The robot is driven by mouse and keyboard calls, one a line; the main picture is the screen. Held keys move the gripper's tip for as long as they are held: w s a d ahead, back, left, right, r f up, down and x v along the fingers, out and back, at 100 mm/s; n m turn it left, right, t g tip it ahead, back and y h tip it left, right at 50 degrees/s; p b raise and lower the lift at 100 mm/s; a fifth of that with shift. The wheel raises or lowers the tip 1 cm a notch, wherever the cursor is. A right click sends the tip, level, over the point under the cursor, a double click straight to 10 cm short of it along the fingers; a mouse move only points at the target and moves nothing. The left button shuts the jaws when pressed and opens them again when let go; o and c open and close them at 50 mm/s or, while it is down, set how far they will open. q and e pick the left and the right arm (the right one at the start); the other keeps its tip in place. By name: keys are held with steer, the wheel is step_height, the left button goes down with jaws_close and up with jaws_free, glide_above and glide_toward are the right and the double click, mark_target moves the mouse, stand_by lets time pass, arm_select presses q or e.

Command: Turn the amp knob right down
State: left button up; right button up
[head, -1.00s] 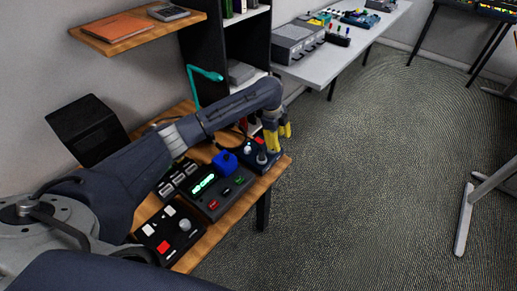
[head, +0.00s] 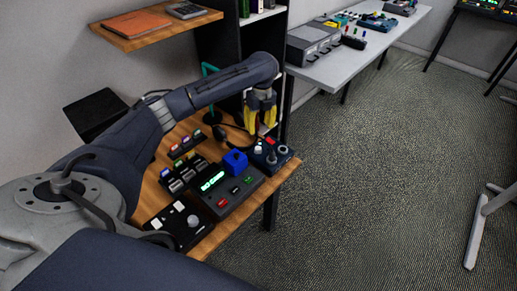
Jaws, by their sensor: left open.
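My left gripper (head: 260,122) is open, with its yellow fingers pointing down just behind and above a small dark blue box at the right end of the wooden desk. The box carries a grey knob (head: 283,151), a pale knob (head: 259,150) and a red part. The fingers appear apart from the knobs, with nothing between them. I cannot read which unit is the amp. A dark unit with a lit green display (head: 212,181) sits beside the box, with a blue block (head: 235,161) at its back. My right gripper is out of view.
A black control box with a pale knob (head: 193,221) is at the desk's near end. Several small switches (head: 182,172) stand behind the display unit. A teal lamp (head: 207,70) and a black shelf rise behind my arm. A wooden wall shelf (head: 150,32) hangs above.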

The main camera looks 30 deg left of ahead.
mark_target(258, 148)
arm_select(q)
steer(key=f, duration=1.2)
steer(key=shift+s+a+f, duration=0.15)
steer(key=shift+s+f, duration=0.1)
steer(key=shift+f, duration=0.05)
jaws_close()
